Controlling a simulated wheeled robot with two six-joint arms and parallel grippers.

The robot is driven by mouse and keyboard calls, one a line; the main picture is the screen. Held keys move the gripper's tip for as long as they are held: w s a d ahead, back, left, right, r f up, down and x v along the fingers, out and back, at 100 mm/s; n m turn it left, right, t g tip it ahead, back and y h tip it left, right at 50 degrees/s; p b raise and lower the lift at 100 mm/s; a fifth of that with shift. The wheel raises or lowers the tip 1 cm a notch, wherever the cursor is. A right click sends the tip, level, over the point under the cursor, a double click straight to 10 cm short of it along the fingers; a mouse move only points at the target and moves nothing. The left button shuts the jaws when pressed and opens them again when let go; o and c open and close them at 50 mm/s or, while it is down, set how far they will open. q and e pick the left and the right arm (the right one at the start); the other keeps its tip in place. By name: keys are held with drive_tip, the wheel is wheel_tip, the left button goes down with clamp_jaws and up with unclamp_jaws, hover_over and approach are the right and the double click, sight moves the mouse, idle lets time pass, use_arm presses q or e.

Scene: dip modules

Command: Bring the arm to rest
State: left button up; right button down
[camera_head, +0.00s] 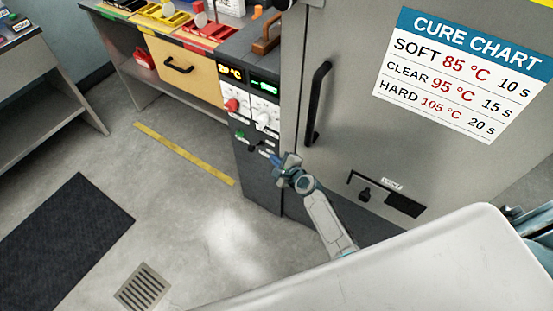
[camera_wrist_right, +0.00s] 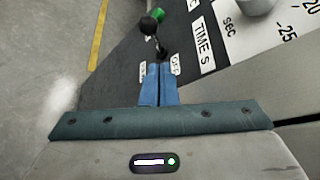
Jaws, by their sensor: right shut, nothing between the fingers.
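My right arm reaches in from the bottom of the head view. Its gripper (camera_head: 275,157) is at the lower part of the dark control panel (camera_head: 252,178). In the right wrist view the blue fingers (camera_wrist_right: 158,85) are shut together with nothing between them. Just beyond their tips is a toggle lever with a black ball knob (camera_wrist_right: 149,26), with an OFF label (camera_wrist_right: 175,64) beside its base. I cannot tell whether the fingertips touch the lever. A green button (camera_wrist_right: 159,14) is behind the knob; it also shows in the head view (camera_head: 239,134). My left gripper is not in view.
A grey cabinet with a cure chart (camera_head: 458,75) and a black handle (camera_head: 318,103) stands right of the panel. The panel has a red knob (camera_head: 232,105) and a white knob (camera_head: 263,119). A bench with a drawer (camera_head: 185,70) is left. Open floor (camera_head: 150,205) lies in front.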

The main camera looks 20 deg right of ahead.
drive_tip(key=s+d+f+n+g+h, duration=0.15)
drive_tip(key=s+f+n, duration=0.25)
drive_tip(key=s+f, duration=0.4)
drive_tip(key=s+d+f+n+g, duration=0.2)
drive_tip(key=s+f+n+g, duration=0.1)
drive_tip(key=s+f, duration=0.5)
drive_tip(key=s+d+f+n+g+h, duration=0.15)
drive_tip(key=s+f+n, duration=0.25)
drive_tip(key=s+f, duration=0.4)
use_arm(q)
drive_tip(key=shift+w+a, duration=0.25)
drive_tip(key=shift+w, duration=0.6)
use_arm(e)
drive_tip(key=s+d+f+n+g, duration=0.2)
drive_tip(key=s+f+n, duration=0.2)
drive_tip(key=s, duration=0.6)
drive_tip(key=s+d+f+n+g+h, duration=0.1)
drive_tip(key=s+f+n, duration=0.3)
drive_tip(key=s, duration=0.6)
drive_tip(key=s+d+f+n+g, duration=0.3)
drive_tip(key=s+d+f+n, duration=0.1)
drive_tip(key=s, duration=0.6)
drive_tip(key=shift+s, duration=0.3)
drive_tip(key=shift+f, duration=0.1)
